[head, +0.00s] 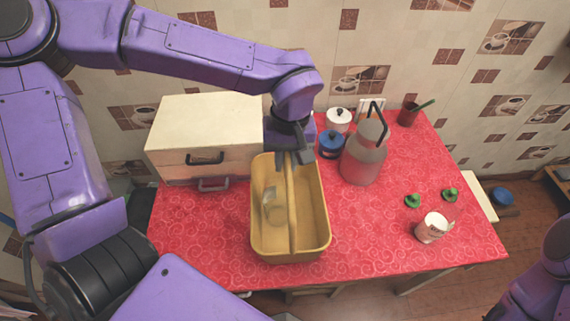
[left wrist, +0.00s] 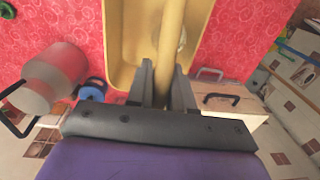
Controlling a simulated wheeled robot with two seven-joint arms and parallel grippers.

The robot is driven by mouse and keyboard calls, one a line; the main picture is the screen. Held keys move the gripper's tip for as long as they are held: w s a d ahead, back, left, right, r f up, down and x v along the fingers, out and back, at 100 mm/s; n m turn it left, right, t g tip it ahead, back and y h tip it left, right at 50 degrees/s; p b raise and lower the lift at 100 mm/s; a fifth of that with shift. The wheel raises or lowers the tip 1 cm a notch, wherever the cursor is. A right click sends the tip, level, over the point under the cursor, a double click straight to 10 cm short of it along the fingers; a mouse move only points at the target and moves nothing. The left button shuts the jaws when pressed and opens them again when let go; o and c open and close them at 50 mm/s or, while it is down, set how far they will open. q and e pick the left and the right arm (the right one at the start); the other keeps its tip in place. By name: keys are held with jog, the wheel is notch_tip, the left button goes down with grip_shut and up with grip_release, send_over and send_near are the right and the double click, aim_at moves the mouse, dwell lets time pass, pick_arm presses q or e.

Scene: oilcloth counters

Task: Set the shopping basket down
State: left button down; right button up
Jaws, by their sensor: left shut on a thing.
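The yellow shopping basket (head: 318,235) is in the middle of the head view, over the red patterned cloth, and looks roughly level. A clear glass-like item (head: 274,210) is inside it. My left gripper (head: 289,157) is shut on the far part of the basket's long handle. In the left wrist view the handle (left wrist: 170,35) runs between the two fingers (left wrist: 163,75), with the basket (left wrist: 122,45) beyond. I cannot tell whether the basket's underside touches the cloth. My right gripper is out of view; only part of that arm shows at the lower right.
A cream box with drawers (head: 205,125) stands close behind left of the basket. A large grey-pink jug (head: 364,160), a blue canister (head: 330,145) and a white one (head: 339,120) stand behind right. A white cup (head: 432,228) and green items (head: 413,201) are further right. Cloth (head: 365,225) right of the basket is clear.

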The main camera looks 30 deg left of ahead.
pick_arm(q)
jog(key=shift+w+a+f, duration=0.15)
jog(key=shift+w+f, duration=0.1)
jog(key=shift+w+a+f, duration=0.1)
jog(key=shift+f, duration=0.85)
jog(key=shift+w+a+f, duration=0.1)
jog(key=shift+f, duration=0.85)
jog(key=c, duration=1)
grip_release()
jog(key=shift+s, duration=0.1)
